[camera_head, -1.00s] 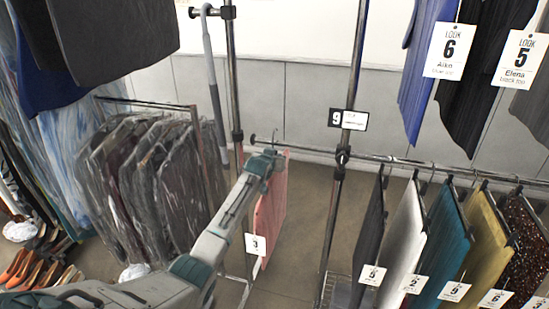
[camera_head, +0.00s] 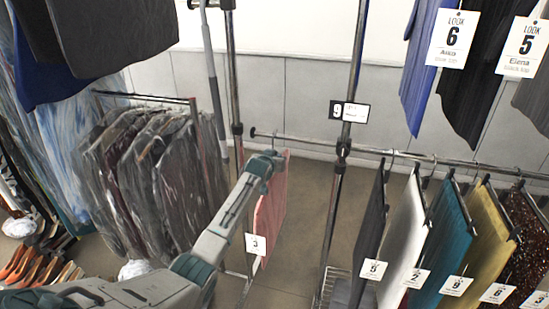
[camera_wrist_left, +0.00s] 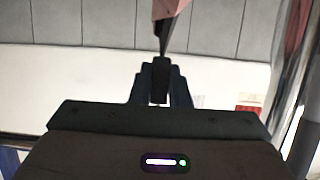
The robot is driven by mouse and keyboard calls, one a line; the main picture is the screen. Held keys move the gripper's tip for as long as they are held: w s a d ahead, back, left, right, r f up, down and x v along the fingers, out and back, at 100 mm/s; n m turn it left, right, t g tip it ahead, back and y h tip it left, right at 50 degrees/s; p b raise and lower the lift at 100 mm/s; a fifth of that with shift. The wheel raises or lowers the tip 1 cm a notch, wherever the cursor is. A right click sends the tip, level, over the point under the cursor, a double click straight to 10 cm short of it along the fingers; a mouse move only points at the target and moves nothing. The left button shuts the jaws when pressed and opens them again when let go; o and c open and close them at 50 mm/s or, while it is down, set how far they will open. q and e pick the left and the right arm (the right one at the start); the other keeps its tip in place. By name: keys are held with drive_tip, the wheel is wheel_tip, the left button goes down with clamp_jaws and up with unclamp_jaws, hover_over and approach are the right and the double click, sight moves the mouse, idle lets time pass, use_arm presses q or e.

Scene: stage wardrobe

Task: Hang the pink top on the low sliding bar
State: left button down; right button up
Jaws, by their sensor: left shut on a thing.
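The pink top (camera_head: 271,208) hangs upright with a white tag numbered 3 at its lower left edge. My left gripper (camera_head: 272,157) is shut at its upper end, just below the left part of the low sliding bar (camera_head: 390,155). In the wrist view the left gripper (camera_wrist_left: 160,82) is shut on a dark piece, likely the hanger, with a pink strip of the top (camera_wrist_left: 170,8) above it. The hook is too small to tell whether it is on the bar. My right gripper is not in view.
Several garments, including a teal one (camera_head: 445,240), hang on the bar at the right. A chrome post (camera_head: 335,200) stands between them and the pink top. A rack of bagged garments (camera_head: 150,180) stands at the left. Tagged garments hang above right.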

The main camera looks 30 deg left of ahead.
use_arm(q)
drive_tip(key=shift+f, duration=0.3)
drive_tip(key=c, duration=1.3)
unclamp_jaws()
drive_tip(key=shift+c, duration=0.2)
drive_tip(key=shift+o, duration=0.2)
drive_tip(key=shift+r, duration=0.1)
drive_tip(key=shift+s, duration=0.1)
drive_tip(key=b+v, duration=0.2)
drive_tip(key=v, duration=0.8)
drive_tip(key=shift+s+d+r, duration=0.1)
drive_tip(key=shift+s+r, duration=0.05)
drive_tip(key=shift+s, duration=0.2)
